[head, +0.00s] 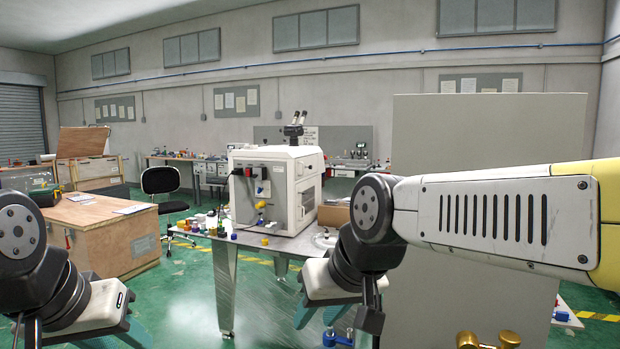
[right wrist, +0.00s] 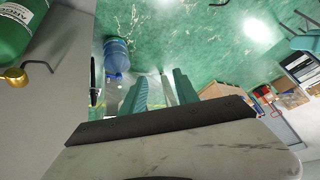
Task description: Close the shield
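A large flat grey panel (head: 490,130) stands upright at the right behind my right arm; I cannot tell whether it is the shield. Its lower part is partly hidden by the arm. A grey surface (right wrist: 50,85) fills the left of the right wrist view. My right gripper (head: 318,316) is low in front of the metal table, left of the panel. In the right wrist view its teal fingers (right wrist: 160,80) are apart with nothing seen between them. My left gripper (head: 128,335) is at the bottom left, cut off by the frame edge.
A white machine (head: 275,190) stands on a metal table (head: 240,238) with several small coloured items. A wooden crate (head: 100,225) and black chair (head: 160,185) are at left. Brass fittings (head: 487,341) show at the bottom. A green cylinder (right wrist: 20,30) and blue bottle (right wrist: 117,57) show in the wrist view.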

